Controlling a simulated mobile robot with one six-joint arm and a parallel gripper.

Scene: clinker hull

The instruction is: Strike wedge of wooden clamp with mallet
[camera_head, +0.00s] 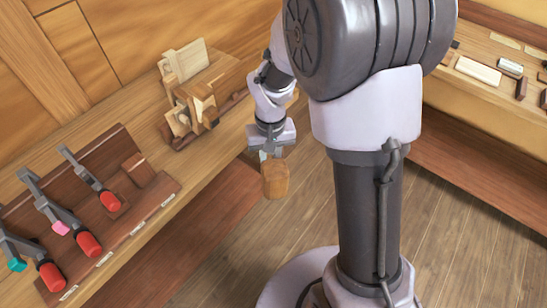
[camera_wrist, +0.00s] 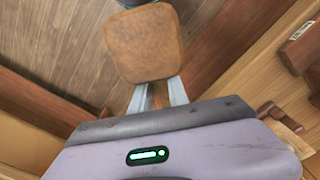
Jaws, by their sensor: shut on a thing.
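My gripper (camera_head: 270,153) is shut on the handle of a wooden mallet, held over the floor just off the bench's front edge. The mallet's brown, block-shaped head (camera_head: 275,180) hangs below the fingers. In the wrist view the mallet head (camera_wrist: 143,43) sits beyond my fingers (camera_wrist: 158,94), with a short piece of handle between them. Pale wooden clamp parts (camera_head: 192,108) stand on a dark base on the bench, left of my gripper and apart from the mallet. I cannot tell which piece is the wedge.
A pale wooden block piece (camera_head: 184,62) stands behind the clamp. A dark rack (camera_head: 140,215) at left holds several metal clamps with red handles. Another bench (camera_head: 480,70) at right carries small tools and blocks. Open plank floor (camera_head: 235,260) lies below the mallet.

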